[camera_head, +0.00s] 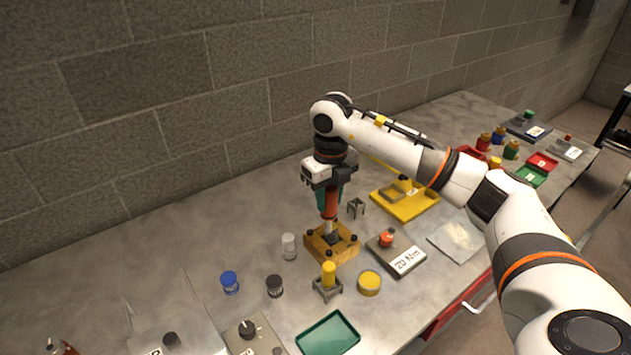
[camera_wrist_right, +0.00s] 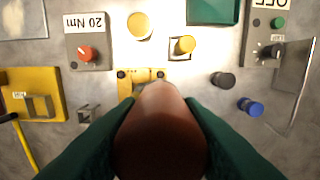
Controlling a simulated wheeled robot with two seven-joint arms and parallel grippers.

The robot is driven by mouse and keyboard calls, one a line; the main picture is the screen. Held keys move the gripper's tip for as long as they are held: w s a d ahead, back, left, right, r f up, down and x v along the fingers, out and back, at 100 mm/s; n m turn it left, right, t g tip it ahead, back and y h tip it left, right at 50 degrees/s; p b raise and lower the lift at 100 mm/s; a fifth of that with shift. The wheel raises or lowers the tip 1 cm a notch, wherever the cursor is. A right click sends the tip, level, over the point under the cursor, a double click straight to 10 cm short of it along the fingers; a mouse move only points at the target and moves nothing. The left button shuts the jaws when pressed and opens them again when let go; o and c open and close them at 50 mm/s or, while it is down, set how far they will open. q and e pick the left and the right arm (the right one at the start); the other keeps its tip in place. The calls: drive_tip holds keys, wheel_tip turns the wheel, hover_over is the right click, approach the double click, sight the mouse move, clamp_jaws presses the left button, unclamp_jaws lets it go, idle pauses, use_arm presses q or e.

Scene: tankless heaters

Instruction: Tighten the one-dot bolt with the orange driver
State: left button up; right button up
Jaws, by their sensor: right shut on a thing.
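My right gripper (camera_head: 329,188), with dark green fingers, is shut on the orange driver (camera_head: 330,204). The driver stands about upright, its shaft pointing down at the yellow-brown bolt block (camera_head: 345,249). Whether its tip touches a bolt is not clear. Several dark bolts show on the block; their dots are too small to read. In the right wrist view the orange driver (camera_wrist_right: 160,135) fills the lower middle and hides much of the block (camera_wrist_right: 125,88). Two dark bolts show on the block's edge there. My left gripper is not in view.
A grey box marked 20 Nm with a red knob (camera_head: 396,255) stands right of the block. A yellow cylinder on a stand (camera_head: 328,275), a yellow disc (camera_head: 369,282) and a green tray (camera_head: 328,335) are in front. A yellow tray (camera_head: 407,206) lies behind right.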

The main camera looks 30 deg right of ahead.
sight(331, 219)
drive_tip(key=shift+s+f+b, duration=0.55)
drive_tip(key=shift+s+b, duration=0.05)
drive_tip(key=shift+s, duration=0.15)
drive_tip(key=f, duration=0.1)
drive_tip(key=f+b, duration=0.2)
drive_tip(key=shift+w+f, duration=0.2)
drive_tip(key=shift+w, duration=0.05)
drive_tip(key=shift+f+b, duration=0.3)
drive_tip(key=shift+f, duration=0.35)
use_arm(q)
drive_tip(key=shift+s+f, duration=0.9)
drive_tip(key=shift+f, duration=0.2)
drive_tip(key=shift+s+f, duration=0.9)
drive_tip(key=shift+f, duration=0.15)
